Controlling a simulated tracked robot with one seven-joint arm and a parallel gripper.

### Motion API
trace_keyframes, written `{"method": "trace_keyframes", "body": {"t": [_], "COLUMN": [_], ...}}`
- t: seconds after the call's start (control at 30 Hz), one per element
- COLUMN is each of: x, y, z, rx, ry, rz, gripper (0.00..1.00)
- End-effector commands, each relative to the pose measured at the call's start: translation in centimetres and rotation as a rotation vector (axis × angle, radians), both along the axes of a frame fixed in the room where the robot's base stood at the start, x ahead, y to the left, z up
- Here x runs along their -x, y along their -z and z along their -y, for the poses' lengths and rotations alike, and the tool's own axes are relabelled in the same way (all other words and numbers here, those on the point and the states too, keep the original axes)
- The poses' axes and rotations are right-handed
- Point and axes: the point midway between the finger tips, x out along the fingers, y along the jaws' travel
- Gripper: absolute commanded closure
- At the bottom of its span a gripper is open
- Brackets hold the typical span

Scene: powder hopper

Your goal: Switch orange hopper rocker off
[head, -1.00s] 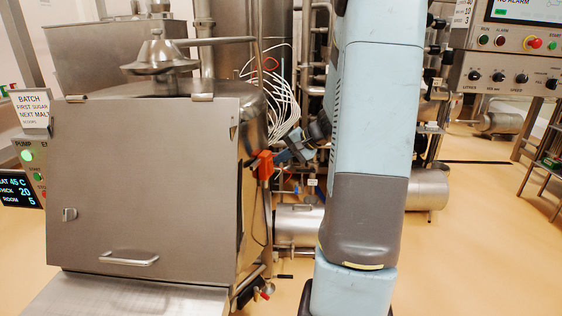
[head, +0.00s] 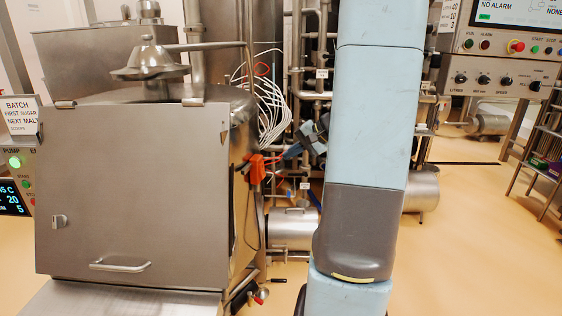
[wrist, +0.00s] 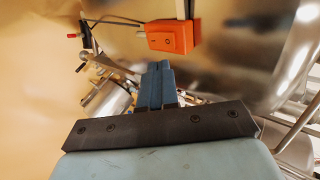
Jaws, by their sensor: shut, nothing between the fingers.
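The orange rocker switch box (head: 257,169) is fixed on the right side of the steel hopper (head: 140,190) in the head view. In the wrist view the orange box (wrist: 182,38) is near the top centre, with its rocker face showing a small mark. My gripper (wrist: 158,70) is shut and empty, its blue fingertips just below and left of the box, apart from it in the picture. I cannot tell which way the rocker is tilted.
White cables (head: 270,100) hang behind the hopper's upper right edge. Pipes and a steel cylinder (head: 292,228) stand behind. A control panel (head: 500,60) is at the upper right. A valve with a red handle (head: 261,295) is low beside the hopper.

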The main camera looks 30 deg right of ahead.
Motion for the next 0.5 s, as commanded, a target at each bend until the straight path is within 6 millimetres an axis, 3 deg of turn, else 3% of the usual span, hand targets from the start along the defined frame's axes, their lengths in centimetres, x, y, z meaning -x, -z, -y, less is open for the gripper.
{"method": "trace_keyframes", "body": {"t": [0.2, 0.5], "x": [1.8, 2.8], "y": [-3.1, -4.8], "z": [1.5, 2.4], "rx": [0.002, 0.0], "ry": [0.002, 0.001], "rz": [0.002, 0.0], "gripper": [1.0, 1.0]}}
